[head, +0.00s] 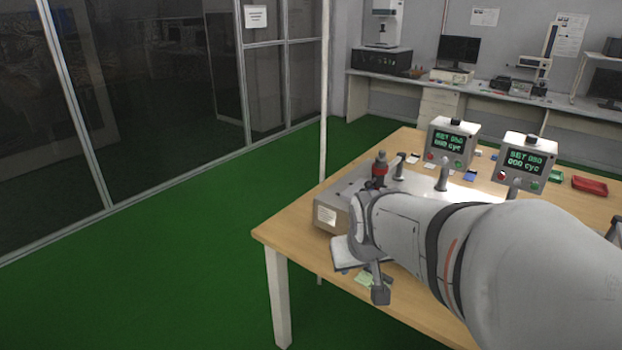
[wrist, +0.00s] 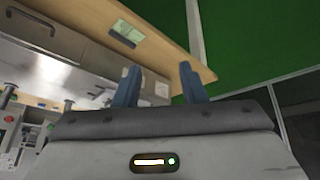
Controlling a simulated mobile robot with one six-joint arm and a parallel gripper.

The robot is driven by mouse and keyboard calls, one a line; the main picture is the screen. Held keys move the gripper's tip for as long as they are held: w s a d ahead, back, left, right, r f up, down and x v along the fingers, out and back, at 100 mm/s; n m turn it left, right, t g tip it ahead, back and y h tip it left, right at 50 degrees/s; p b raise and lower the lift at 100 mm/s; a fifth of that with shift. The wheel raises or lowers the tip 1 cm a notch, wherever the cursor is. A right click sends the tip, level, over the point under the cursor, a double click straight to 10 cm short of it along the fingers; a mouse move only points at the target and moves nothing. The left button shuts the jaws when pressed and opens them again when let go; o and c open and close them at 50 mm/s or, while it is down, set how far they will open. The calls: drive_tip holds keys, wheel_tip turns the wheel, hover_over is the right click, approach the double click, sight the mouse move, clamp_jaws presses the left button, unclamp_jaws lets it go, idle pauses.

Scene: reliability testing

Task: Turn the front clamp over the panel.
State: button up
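A low grey metal fixture (head: 332,208) stands on the wooden table, partly behind my arm in the head view. A dark upright post with a red band (head: 380,168) and a smaller grey clamp-like post (head: 400,166) stand on it. My gripper (head: 376,287) is in front of the fixture, over the table's near edge. In the wrist view my gripper (wrist: 160,70) has its two fingers apart with nothing held between them. The fixture's metal side (wrist: 60,75) shows at left there. I cannot pick out the front clamp or the panel with certainty; my arm hides part of the fixture.
Two control boxes with green displays (head: 450,141) (head: 525,160) stand behind the fixture. A red tray (head: 589,185) lies at the table's right. Green floor (head: 190,240) is clear at left.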

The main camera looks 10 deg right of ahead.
drive_tip(key=w+d+f+t+y+b, duration=0.1)
drive_tip(key=w+d+f+t+b, duration=0.2)
drive_tip(key=w+d, duration=0.3)
drive_tip(key=w+d+f+n+t+b, duration=0.1)
drive_tip(key=w+d+f+t+b, duration=0.2)
drive_tip(key=w, duration=1)
drive_tip(key=w+d+f+t+y+b, duration=0.1)
drive_tip(key=w+d+f+t+b, duration=0.3)
drive_tip(key=w+d, duration=0.6)
drive_tip(key=shift+w+f+n+t+y, duration=0.15)
drive_tip(key=shift+n+t+y, duration=0.15)
drive_tip(key=shift+t, duration=1.1)
drive_tip(key=w, duration=0.7)
drive_tip(key=shift+w+a, duration=0.35)
